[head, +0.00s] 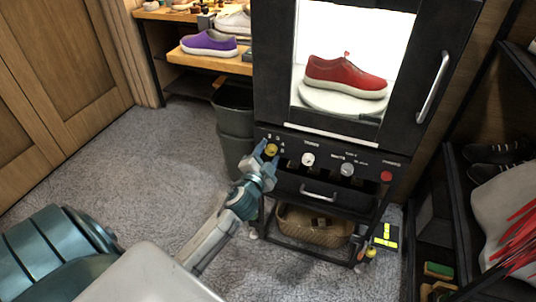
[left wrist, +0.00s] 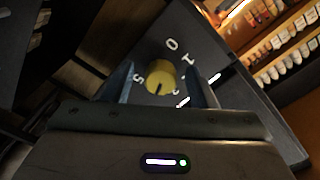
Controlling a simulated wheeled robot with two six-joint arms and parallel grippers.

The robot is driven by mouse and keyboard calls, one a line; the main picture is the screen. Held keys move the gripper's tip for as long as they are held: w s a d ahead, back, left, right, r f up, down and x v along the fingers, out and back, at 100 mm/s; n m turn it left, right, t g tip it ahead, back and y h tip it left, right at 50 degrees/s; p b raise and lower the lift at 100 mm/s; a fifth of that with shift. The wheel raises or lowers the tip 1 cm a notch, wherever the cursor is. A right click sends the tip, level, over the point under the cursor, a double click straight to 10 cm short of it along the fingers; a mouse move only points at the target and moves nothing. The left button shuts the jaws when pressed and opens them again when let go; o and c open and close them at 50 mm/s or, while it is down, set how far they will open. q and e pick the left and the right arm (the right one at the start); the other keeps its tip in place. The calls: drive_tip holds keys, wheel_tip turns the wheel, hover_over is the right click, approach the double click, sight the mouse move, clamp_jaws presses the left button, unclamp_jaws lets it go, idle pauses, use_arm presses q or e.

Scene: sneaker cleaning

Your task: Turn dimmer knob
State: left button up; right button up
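The control panel (head: 325,157) under the lit cabinet has a yellow knob (head: 271,149) at its left end, a white knob (head: 308,159), a grey knob (head: 347,169) and a red button (head: 386,176). The labels are too small to read surely, so I cannot tell which is the dimmer. My left gripper (head: 265,160) is at the yellow knob. In the left wrist view, the yellow knob (left wrist: 160,77) sits between the two open fingers, with a gap visible on each side. White marks ring it, and its dark pointer line faces down. My right gripper is not in view.
A red sneaker (head: 346,77) stands on a white turntable (head: 340,101) inside the cabinet. Below the panel are a drawer handle (head: 318,191) and a wicker basket (head: 314,227). A grey bin (head: 235,125) stands left of the cabinet. Shelves with shoes stand at right.

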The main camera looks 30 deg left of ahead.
use_arm(q)
drive_tip(key=b+v, duration=0.1)
drive_tip(key=v, duration=0.9)
drive_tip(key=shift+s, duration=0.4)
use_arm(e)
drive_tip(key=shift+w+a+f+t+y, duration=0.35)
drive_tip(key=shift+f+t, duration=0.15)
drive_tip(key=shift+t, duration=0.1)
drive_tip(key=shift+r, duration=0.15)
